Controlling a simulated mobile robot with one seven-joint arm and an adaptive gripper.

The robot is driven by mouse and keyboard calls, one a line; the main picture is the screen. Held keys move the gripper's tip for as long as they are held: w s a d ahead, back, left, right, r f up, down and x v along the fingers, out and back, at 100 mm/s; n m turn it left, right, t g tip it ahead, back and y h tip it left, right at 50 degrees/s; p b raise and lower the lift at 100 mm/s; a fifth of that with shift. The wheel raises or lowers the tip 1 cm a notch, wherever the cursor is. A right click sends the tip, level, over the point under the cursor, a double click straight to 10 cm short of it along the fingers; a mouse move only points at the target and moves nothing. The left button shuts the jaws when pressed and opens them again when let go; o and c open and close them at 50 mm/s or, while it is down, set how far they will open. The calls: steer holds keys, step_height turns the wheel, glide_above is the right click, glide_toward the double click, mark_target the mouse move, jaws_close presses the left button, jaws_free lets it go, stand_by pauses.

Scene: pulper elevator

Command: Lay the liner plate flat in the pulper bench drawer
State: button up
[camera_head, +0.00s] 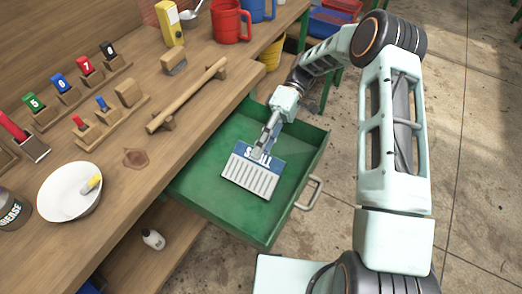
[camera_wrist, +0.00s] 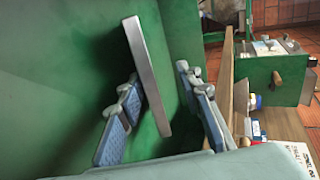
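The liner plate (camera_head: 252,175) is in the green pulper bench drawer (camera_head: 210,200), which is pulled out. It is a pale ribbed slab with a blue lettered band at its far end. In the wrist view the plate (camera_wrist: 148,75) shows as a narrow, steeply slanting grey edge. I cannot tell whether it lies fully flat on the drawer floor. My gripper (camera_head: 262,150) is low inside the drawer at the blue band. In the wrist view my gripper's (camera_wrist: 160,118) blue-padded fingers stand apart, either side of the plate, with gaps showing.
The wooden bench (camera_head: 190,120) borders the drawer on the left. It carries a white bowl (camera_head: 68,192), a wooden bar (camera_head: 188,95), numbered blocks and a red mug (camera_head: 230,20). The drawer handle (camera_head: 309,192) is on the right. Drawer floor around the plate is clear.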

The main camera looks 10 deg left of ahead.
steer(key=v, duration=0.7)
steer(key=shift+w+d+f, duration=0.15)
steer(key=shift+d+f, duration=0.1)
steer(key=shift+f, duration=0.15)
steer(key=shift+w+r, duration=0.15)
steer(key=shift+r, duration=0.2)
steer(key=shift+a+r, duration=0.1)
steer(key=shift+a, duration=0.05)
